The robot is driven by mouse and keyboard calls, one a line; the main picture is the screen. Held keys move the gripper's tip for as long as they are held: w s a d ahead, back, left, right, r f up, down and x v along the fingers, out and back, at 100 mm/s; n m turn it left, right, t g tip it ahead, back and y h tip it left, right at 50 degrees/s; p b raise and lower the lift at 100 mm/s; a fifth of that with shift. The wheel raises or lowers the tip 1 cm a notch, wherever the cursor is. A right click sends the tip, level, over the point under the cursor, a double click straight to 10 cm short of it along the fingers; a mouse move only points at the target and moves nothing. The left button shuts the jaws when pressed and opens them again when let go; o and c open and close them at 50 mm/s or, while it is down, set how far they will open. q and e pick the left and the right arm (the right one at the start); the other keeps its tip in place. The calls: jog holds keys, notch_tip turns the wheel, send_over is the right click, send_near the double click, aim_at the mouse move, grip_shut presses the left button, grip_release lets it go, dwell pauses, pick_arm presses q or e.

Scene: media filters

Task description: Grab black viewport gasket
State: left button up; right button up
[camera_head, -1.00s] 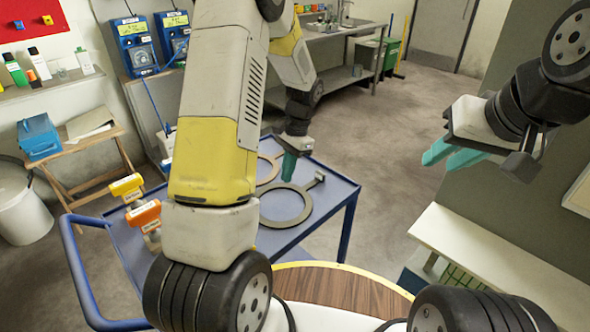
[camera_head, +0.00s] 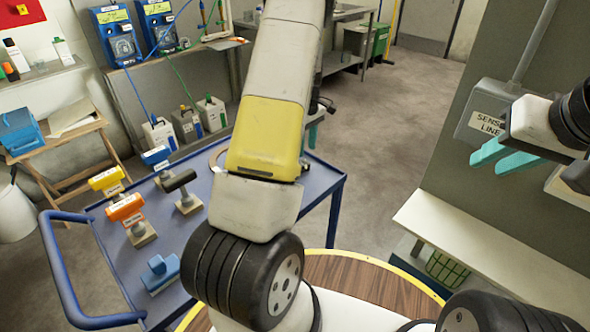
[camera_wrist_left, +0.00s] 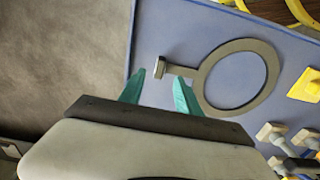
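My right gripper (camera_head: 505,156) is open and empty at the right, in front of the grey wall box.
A white bench (camera_head: 480,245) stands at right. Floor beyond the cart is clear.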

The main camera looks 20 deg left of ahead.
pick_arm(q)
notch_tip(320, 180, down, 6)
jog(key=shift+a+r, duration=0.1)
grip_shut()
